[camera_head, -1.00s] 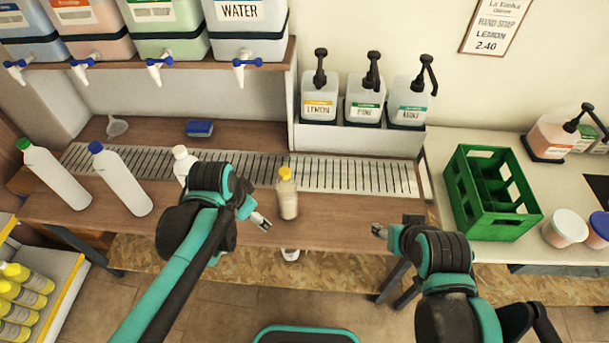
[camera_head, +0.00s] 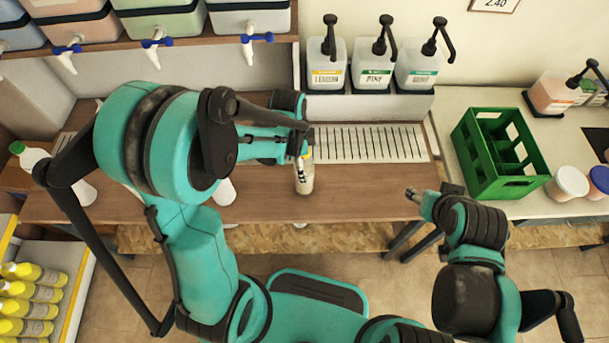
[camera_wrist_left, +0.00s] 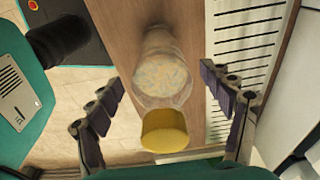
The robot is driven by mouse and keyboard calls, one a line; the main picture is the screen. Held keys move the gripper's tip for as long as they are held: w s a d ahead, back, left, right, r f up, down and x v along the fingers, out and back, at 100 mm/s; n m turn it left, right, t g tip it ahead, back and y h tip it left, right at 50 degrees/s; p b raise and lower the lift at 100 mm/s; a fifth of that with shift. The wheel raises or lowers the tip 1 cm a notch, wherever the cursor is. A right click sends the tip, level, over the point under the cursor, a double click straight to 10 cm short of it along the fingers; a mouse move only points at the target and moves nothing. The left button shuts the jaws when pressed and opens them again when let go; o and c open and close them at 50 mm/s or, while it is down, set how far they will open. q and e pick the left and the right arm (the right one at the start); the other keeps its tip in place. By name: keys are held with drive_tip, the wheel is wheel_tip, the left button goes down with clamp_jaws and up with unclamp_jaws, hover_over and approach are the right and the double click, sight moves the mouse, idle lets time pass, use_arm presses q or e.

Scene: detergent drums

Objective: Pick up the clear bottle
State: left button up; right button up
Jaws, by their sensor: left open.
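The clear bottle (camera_head: 304,182) stands upright on the wooden counter, with a yellow cap and pale contents. My left gripper (camera_head: 302,160) is at its upper part in the head view, partly covering it. In the left wrist view the bottle (camera_wrist_left: 160,75) and its yellow cap (camera_wrist_left: 164,131) lie between the two spread fingers of my left gripper (camera_wrist_left: 161,84). Gaps show on both sides, so the fingers are not closed on it. My right gripper (camera_head: 412,194) is empty, over the counter's front edge to the right; its jaw opening is too small to judge.
A slotted drain grate (camera_head: 370,144) runs behind the bottle. Pump dispensers (camera_head: 375,65) stand at the back. A green crate (camera_head: 500,155) is on the right counter. White bottles at left, one green-capped (camera_head: 32,158), are partly hidden by my left arm. Counter right of the bottle is clear.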

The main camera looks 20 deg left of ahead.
use_arm(q)
drive_tip(key=f, duration=0.3)
drive_tip(key=shift+w+d+b, duration=0.15)
drive_tip(key=shift+d+b, duration=0.05)
drive_tip(key=shift+b, duration=0.15)
drive_tip(key=shift+r, duration=0.15)
drive_tip(key=shift+c, duration=0.9)
clamp_jaws()
drive_tip(key=r+p, duration=0.1)
drive_tip(key=r, duration=0.2)
drive_tip(key=r+p, duration=0.1)
drive_tip(key=r, duration=0.1)
drive_tip(key=shift+d+p, duration=0.3)
drive_tip(key=shift+d, duration=0.1)
drive_tip(key=d+r+p, duration=0.2)
drive_tip(key=d+r, duration=0.4)
drive_tip(key=d, duration=0.4)
drive_tip(key=shift+w+d+p, duration=0.3)
drive_tip(key=shift+d+p, duration=0.1)
use_arm(e)
wheel_tip(320, 180, up, 4)
